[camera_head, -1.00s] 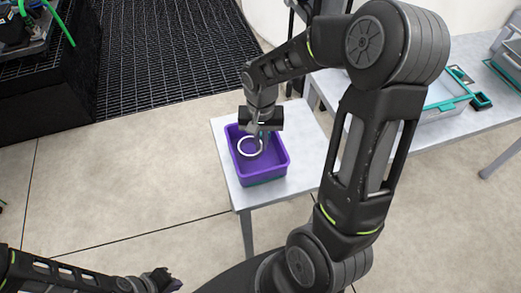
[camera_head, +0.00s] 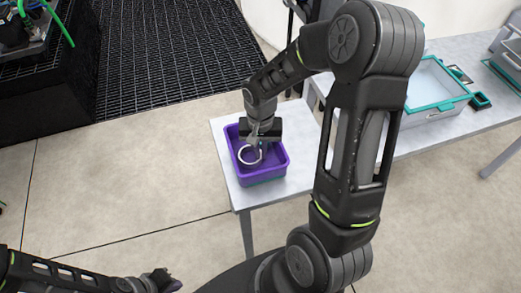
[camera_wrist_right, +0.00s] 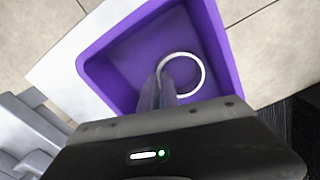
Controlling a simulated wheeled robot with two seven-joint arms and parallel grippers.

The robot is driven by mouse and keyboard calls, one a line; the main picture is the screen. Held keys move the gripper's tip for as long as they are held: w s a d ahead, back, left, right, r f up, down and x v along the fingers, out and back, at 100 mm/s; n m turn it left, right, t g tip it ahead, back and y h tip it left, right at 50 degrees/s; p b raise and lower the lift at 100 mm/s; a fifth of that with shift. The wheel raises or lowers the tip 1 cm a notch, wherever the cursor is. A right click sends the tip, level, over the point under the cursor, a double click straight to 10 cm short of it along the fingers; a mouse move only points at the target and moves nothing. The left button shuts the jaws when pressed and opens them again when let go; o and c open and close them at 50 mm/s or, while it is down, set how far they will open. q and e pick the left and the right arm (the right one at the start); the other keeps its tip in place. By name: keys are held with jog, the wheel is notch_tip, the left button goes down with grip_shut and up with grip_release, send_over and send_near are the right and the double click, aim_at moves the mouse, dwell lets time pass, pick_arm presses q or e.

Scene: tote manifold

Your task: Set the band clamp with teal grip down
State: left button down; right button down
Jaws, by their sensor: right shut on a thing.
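The band clamp shows as a pale ring (camera_head: 242,160) in the head view. It also shows in the right wrist view (camera_wrist_right: 203,75). My right gripper (camera_head: 256,144) is shut on the clamp at one side of the ring and holds it within the purple tote (camera_head: 280,169). In the right wrist view the fingers (camera_wrist_right: 163,82) meet the ring's left edge. I cannot tell whether the ring touches the tote floor. My left gripper (camera_head: 166,281) is at the bottom edge, far from the tote, its jaws unclear.
The tote stands on a small white table (camera_head: 225,165) with some bare top around it. A longer bench at the right holds a teal-rimmed clear-lidded box (camera_head: 438,84) and a small dark teal tray (camera_head: 481,100). A dark grating (camera_head: 170,55) lies behind at the left.

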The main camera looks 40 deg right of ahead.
jog(key=c, duration=1.6)
grip_release()
jog(key=shift+f, duration=0.1)
notch_tip(320, 180, up, 12)
jog(key=shift+r, duration=0.15)
